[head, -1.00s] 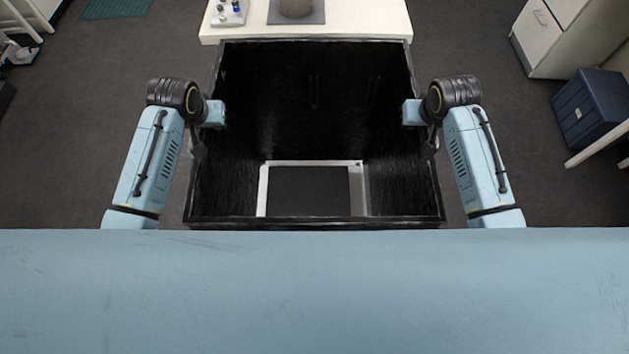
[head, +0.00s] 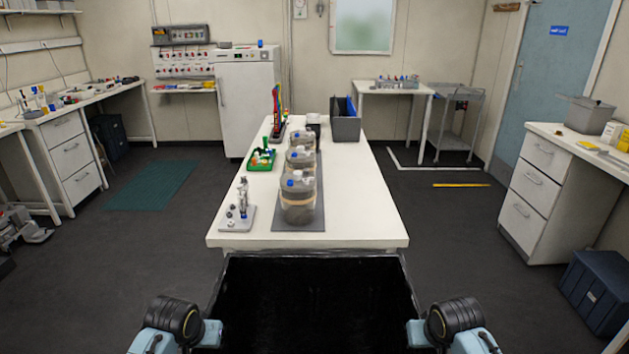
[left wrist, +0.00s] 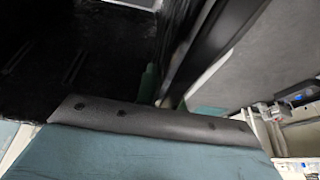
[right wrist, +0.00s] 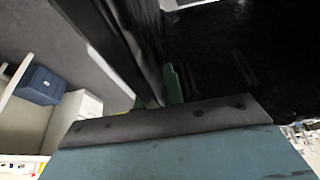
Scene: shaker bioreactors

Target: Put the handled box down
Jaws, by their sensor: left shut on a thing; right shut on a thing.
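The handled box is a large, black, open-topped box (head: 312,258) at the bottom middle of the head view, just in front of the table's near end. Its near part is cut off by the picture edge. My left gripper (head: 212,333) is shut on the box's left side, and my right gripper (head: 415,333) is shut on its right side. The box's dark wall also shows in the left wrist view (left wrist: 90,50) and the right wrist view (right wrist: 220,60). The gripped parts are mostly hidden. I cannot see what is under the box.
A white table (head: 365,215) stands ahead, with bottles (head: 298,200) on a grey mat, a green tray (head: 261,160), a small tube stand (head: 240,210) and a grey bin (head: 345,125). White drawers (head: 550,195) and a blue box (head: 597,290) stand right. Floor is open on both sides.

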